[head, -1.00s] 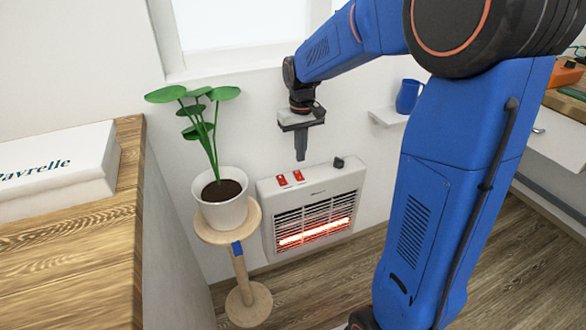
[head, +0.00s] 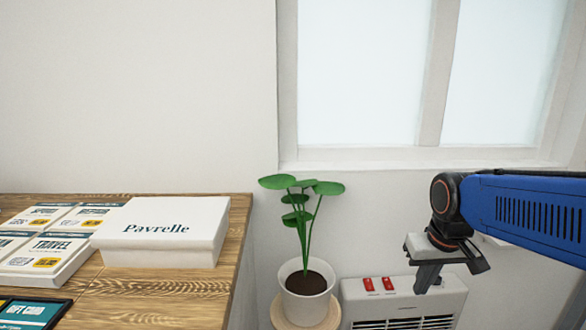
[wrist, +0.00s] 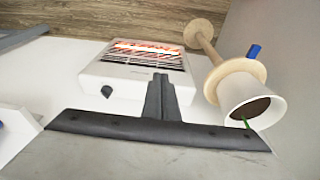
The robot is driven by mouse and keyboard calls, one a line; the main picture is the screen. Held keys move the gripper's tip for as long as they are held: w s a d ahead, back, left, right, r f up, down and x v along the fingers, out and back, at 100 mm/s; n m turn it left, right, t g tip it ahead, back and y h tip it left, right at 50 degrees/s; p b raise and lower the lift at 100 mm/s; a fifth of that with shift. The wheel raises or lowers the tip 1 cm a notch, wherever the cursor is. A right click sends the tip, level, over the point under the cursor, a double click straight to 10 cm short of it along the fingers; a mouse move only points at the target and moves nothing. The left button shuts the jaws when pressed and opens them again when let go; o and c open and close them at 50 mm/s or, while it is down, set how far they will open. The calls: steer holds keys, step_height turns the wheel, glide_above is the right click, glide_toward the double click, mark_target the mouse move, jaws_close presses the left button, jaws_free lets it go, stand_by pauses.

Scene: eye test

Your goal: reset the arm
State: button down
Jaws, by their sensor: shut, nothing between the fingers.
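My gripper (head: 428,282) is at the end of my blue arm at the right of the head view. Its fingers point down, shut and empty, and overlap the top of a white wall heater (head: 440,300) in the picture. In the wrist view the closed fingers (wrist: 160,92) show in front of the same heater (wrist: 118,72), whose bars glow orange. From these views I cannot tell the exact gap between fingertips and heater. Nothing is held.
A potted plant (head: 306,284) on a round wooden stand (wrist: 205,40) stands left of the heater. A wooden counter (head: 170,295) at the left holds a white box (head: 170,245) and card packs (head: 50,245). A window (head: 360,80) is above.

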steer(key=s+f+t, duration=0.1)
steer(key=s+t, duration=0.1)
steer(key=s, duration=1.1)
steer(key=shift+f, duration=0.25)
steer(key=shift+s, duration=0.1)
stand_by(0.4)
